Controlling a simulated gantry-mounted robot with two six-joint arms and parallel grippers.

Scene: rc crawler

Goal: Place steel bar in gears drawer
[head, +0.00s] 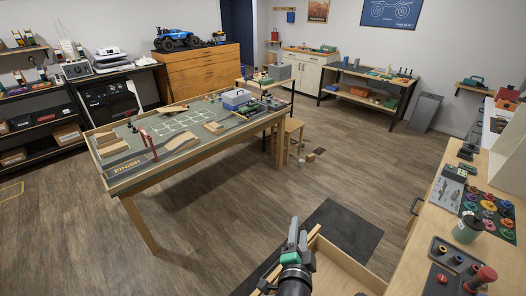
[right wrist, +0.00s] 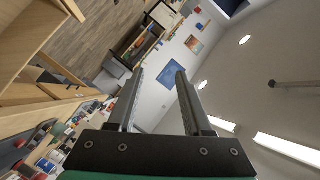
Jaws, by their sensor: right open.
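My right gripper (head: 296,234) is in the lower middle of the head view, above the left side of an open wooden drawer (head: 347,266). In the right wrist view its two fingers (right wrist: 159,74) are spread, with nothing between them. The drawer sticks out from the workbench at the right; no label on it can be read. I cannot make out a steel bar in either view. My left gripper is not in view.
The workbench (head: 440,218) at the right holds colourful gears on a dark mat (head: 470,205), a cup (head: 468,229) and a dark tray (head: 441,248). A track table (head: 215,150) stands at the middle left. The floor between is mostly clear, with a dark floor mat (head: 345,232) beyond the drawer.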

